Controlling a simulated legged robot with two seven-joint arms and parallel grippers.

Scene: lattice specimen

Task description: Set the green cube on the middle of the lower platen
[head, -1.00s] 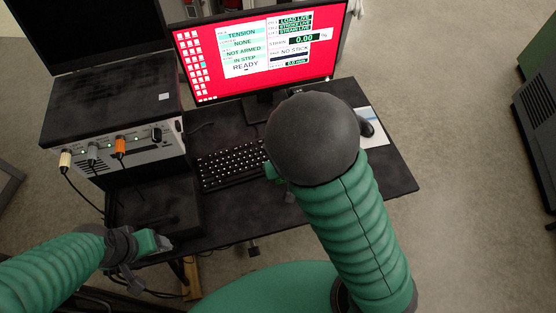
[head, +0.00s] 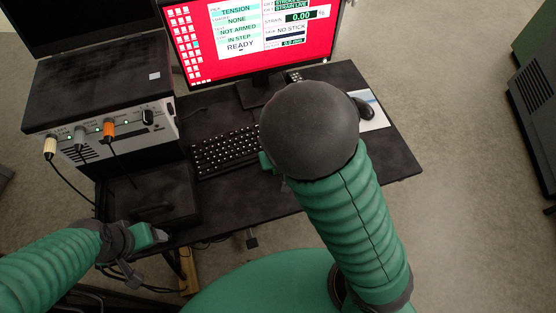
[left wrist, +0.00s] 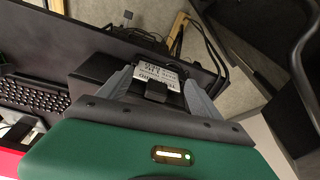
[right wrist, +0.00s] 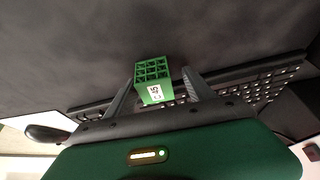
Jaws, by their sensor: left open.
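The green cube (right wrist: 152,80) is a lattice block with a white label; it shows in the right wrist view between the fingers of my right gripper (right wrist: 158,76). The gripper appears shut on it and holds it over the desk by the keyboard. In the head view my dark, round right wrist hides most of that gripper. My left gripper (left wrist: 155,80) is open and empty, low at the desk's front left edge; it also shows in the head view (head: 160,238). I cannot make out the lower platen in any view.
A black desk (head: 385,155) bears a keyboard (head: 225,150), a mouse (head: 366,108), a red-screened monitor (head: 250,45) and a grey box with cables (head: 110,130). A white printed label (left wrist: 158,76) lies beyond my left fingers.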

